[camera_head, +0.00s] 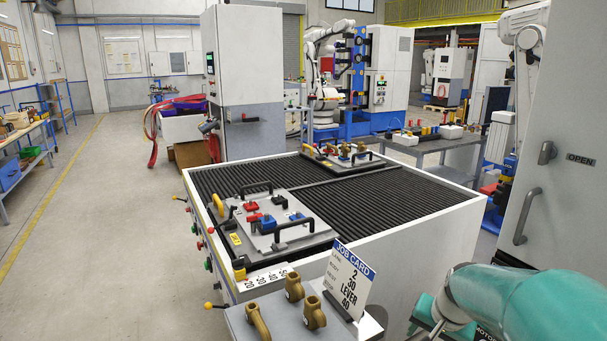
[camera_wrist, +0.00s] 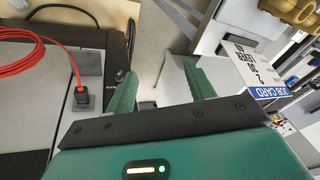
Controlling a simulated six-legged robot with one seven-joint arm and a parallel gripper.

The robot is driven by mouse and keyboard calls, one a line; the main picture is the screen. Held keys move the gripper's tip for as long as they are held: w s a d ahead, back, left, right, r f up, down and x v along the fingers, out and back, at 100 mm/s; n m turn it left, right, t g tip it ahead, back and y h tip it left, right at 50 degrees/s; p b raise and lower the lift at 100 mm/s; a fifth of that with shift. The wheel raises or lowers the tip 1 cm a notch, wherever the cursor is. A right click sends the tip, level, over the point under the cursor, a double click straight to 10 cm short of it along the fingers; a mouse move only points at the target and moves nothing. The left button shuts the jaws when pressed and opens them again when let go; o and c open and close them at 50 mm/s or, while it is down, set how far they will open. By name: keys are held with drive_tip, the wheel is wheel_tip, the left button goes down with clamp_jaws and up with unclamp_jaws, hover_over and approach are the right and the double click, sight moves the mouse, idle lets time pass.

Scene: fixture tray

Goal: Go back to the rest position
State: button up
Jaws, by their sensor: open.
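My gripper (camera_wrist: 159,68) shows in the wrist view with its two green fingers spread apart and nothing between them. Grey floor and part of a bench show beyond the gap. In the head view my teal arm enters at the lower right, beside the job card (camera_head: 349,272); the fingertips cannot be made out there. The job card also shows at the right of the wrist view (camera_wrist: 254,68), clear of the right finger.
A worktable with a ribbed black top (camera_head: 366,202) bears a near fixture tray (camera_head: 255,226) and a far one (camera_head: 326,158). Brass parts (camera_head: 294,287) stand on a grey shelf by the card. A grey cabinet (camera_head: 545,200) stands at right. A red cable (camera_wrist: 40,60) lies left in the wrist view.

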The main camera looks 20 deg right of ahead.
drive_tip(key=s+a+r+n, duration=0.2)
drive_tip(key=a+r+n, duration=0.1)
drive_tip(key=a, duration=0.5)
drive_tip(key=s+a+r+n+t, duration=0.1)
drive_tip(key=s+a+r+n, duration=0.1)
drive_tip(key=a, duration=0.7)
drive_tip(key=s+a+r+n, duration=0.2)
drive_tip(key=a+r+n, duration=0.2)
drive_tip(key=a, duration=0.5)
drive_tip(key=shift+a+r+n+t+y, duration=0.2)
drive_tip(key=shift+n+t+y, duration=0.2)
drive_tip(key=shift+n, duration=0.4)
drive_tip(key=c, duration=0.4)
drive_tip(key=shift+d, duration=0.15)
drive_tip(key=shift+d, duration=0.1)
